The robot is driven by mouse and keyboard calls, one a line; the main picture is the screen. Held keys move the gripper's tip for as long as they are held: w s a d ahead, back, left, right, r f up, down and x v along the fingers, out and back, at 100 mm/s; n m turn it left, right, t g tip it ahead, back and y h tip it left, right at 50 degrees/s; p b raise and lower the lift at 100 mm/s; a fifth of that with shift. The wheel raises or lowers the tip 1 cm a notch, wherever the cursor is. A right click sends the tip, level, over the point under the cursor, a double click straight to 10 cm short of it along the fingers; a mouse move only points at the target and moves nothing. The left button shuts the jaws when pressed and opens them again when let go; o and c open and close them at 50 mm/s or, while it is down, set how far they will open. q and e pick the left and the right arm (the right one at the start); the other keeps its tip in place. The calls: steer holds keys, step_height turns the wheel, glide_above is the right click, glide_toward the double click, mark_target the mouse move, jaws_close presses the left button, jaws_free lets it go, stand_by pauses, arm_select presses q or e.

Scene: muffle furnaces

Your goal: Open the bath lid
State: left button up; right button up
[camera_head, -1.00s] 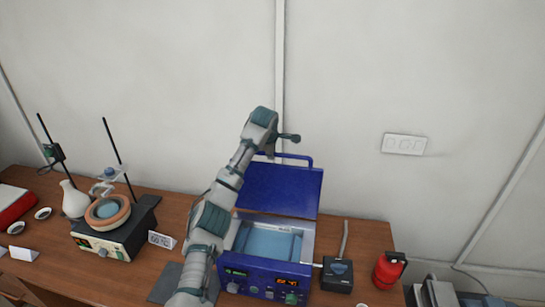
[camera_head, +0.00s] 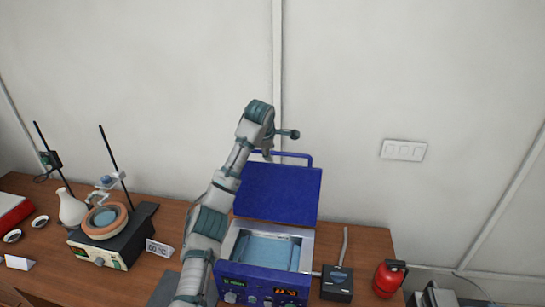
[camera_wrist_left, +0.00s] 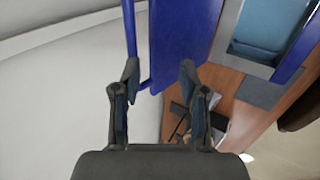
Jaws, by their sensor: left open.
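The bath (camera_head: 262,278) is a blue box with a lit display and a pale-blue basin (camera_head: 264,250) showing through its open top. Its blue lid (camera_head: 278,194) stands raised at the back, leaning near the wall, with a bar handle (camera_head: 298,156) along its top edge. My left arm reaches up in front of the lid's left side; in the head view its gripper is hard to make out. My right gripper is not seen.
Left of the bath are a heater with a bowl (camera_head: 102,222), a white flask (camera_head: 72,208) and thin stands. A small dark box (camera_head: 337,283) and a red canister (camera_head: 388,280) stand to the right. The wall is close behind.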

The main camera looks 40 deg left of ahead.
arm_select(q)
steer(key=s+r, duration=0.3)
steer(key=r, duration=0.2)
steer(key=shift+d, duration=0.45)
steer(key=shift+a, duration=0.1)
